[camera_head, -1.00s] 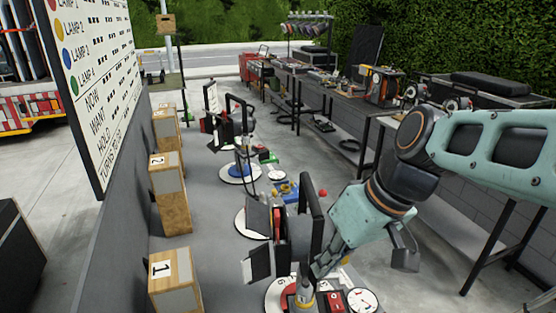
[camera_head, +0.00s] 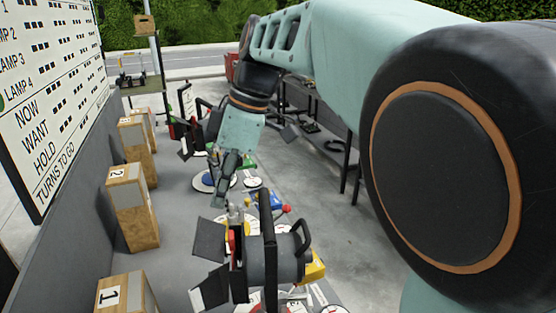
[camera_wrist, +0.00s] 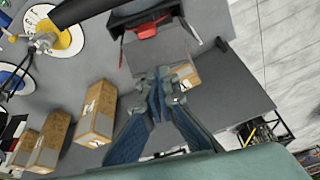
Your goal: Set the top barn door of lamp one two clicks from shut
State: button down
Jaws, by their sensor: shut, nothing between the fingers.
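Lamp one (camera_head: 268,258), a dark grey lamp head, stands in the front middle of the head view, near the block marked 1. Its black door flaps stick out to the left: an upper flap (camera_head: 209,239) and a lower flap (camera_head: 210,288). My gripper (camera_head: 219,199) points down just beyond lamp one, above the upper flap in the picture, and looks apart from it. In the wrist view my gripper (camera_wrist: 163,82) has its fingertips together with nothing between them. A grey door panel (camera_wrist: 154,57) under a dark lamp head (camera_wrist: 148,20) lies just past the tips.
Numbered wooden blocks 1 (camera_head: 122,293) and 2 (camera_head: 128,205) line the left ledge. The white board (camera_head: 50,110) rises at left. Another lamp (camera_head: 192,130) stands farther back, close behind my gripper. My arm fills the upper right. Floor right of lamp one is clear.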

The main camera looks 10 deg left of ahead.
aim_at(206, 236)
jog(key=shift+n, duration=0.3)
jog(key=b+x, duration=0.1)
jog(key=x, duration=0.1)
jog(key=b+x, duration=0.4)
jog(key=x, duration=0.1)
jog(key=shift+w+a+f, duration=0.1)
jog(key=shift+w+a, duration=0.1)
jog(key=shift+w, duration=0.1)
jog(key=shift+a+f+b, duration=0.3)
jog(key=shift+f+b, duration=0.35)
